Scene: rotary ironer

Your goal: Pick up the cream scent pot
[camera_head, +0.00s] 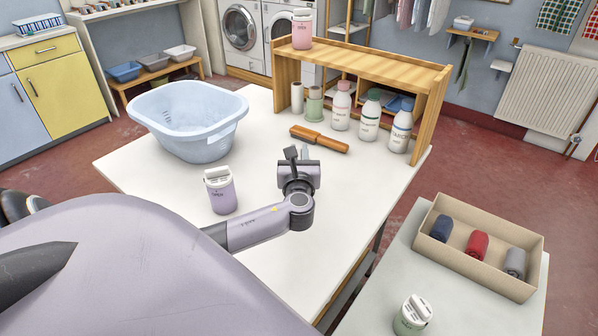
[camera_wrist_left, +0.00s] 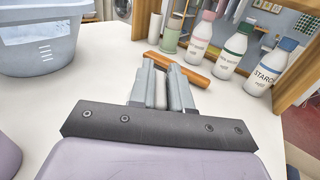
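No pot that is plainly cream shows. A pale cylinder (camera_head: 297,97) stands under the left end of the wooden shelf, and it also shows in the left wrist view (camera_wrist_left: 155,27); I cannot tell whether it is a scent pot. A lilac pot (camera_head: 220,190) with a white lid stands on the white table, left of my left gripper (camera_head: 297,153). A pink pot (camera_head: 302,29) stands on top of the shelf. A green pot (camera_head: 412,315) stands on the side table. My left gripper is over the table, its fingers (camera_wrist_left: 163,64) a little apart with nothing held. My right gripper is not in view.
A blue basin (camera_head: 190,120) stands at the table's back left. A wooden brush (camera_head: 319,139) lies beyond the gripper. A green jar (camera_head: 314,104) and three bottles (camera_head: 369,116) stand by the wooden shelf (camera_head: 365,65). A box of rolled cloths (camera_head: 478,246) sits at right.

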